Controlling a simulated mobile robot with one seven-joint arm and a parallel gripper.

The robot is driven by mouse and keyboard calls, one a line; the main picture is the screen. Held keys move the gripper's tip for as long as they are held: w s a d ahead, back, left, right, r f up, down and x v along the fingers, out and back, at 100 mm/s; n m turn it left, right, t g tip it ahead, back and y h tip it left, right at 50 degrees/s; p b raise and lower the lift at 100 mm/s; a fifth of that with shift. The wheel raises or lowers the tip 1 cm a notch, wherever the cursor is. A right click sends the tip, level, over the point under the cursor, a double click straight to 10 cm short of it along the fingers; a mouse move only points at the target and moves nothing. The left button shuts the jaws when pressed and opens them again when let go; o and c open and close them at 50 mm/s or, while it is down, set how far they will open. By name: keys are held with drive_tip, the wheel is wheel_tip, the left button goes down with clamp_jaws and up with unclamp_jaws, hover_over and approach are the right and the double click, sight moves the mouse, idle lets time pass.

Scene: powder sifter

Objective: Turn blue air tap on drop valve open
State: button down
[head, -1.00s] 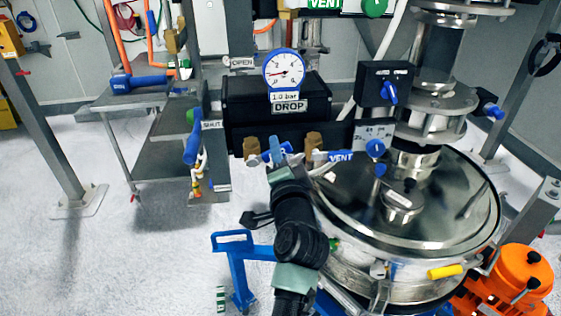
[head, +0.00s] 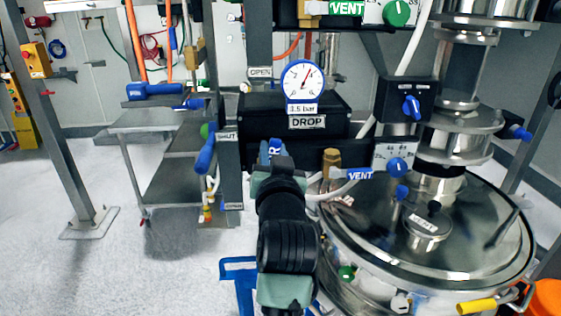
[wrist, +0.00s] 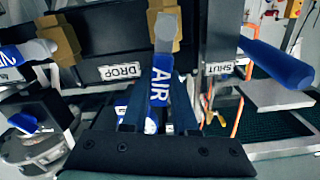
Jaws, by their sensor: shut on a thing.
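The blue AIR tap (wrist: 161,80) has a lettered lever on a brass valve body (wrist: 165,25). In the wrist view the lever runs down between my fingers. My gripper (wrist: 158,118) is shut on this lever. In the head view my gripper (head: 278,166) is below the DROP box (head: 290,125), hiding most of the tap; a blue bit of the lever (head: 274,148) shows above it. The drop valve's gauge (head: 303,80) has its needle pointing up and right, over a small bar label.
The blue VENT tap (head: 360,174) sits right of the AIR tap, with another brass fitting (head: 331,160) between. A blue handle (head: 205,155) by the SHUT label is on the left. The steel sifter lid (head: 460,235) is at the lower right. Open floor lies left.

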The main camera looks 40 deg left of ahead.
drive_tip(key=shift+s+a+n+b, duration=0.2)
drive_tip(key=shift+n+b, duration=0.05)
drive_tip(key=shift+n, duration=0.35)
drive_tip(key=shift+s+a+n+b, duration=0.2)
drive_tip(key=shift+n+b, duration=0.05)
drive_tip(key=shift+n, duration=0.35)
drive_tip(key=shift+s, duration=0.1)
drive_tip(key=c, duration=0.7)
unclamp_jaws()
drive_tip(key=b+v, duration=0.3)
drive_tip(key=v, duration=1)
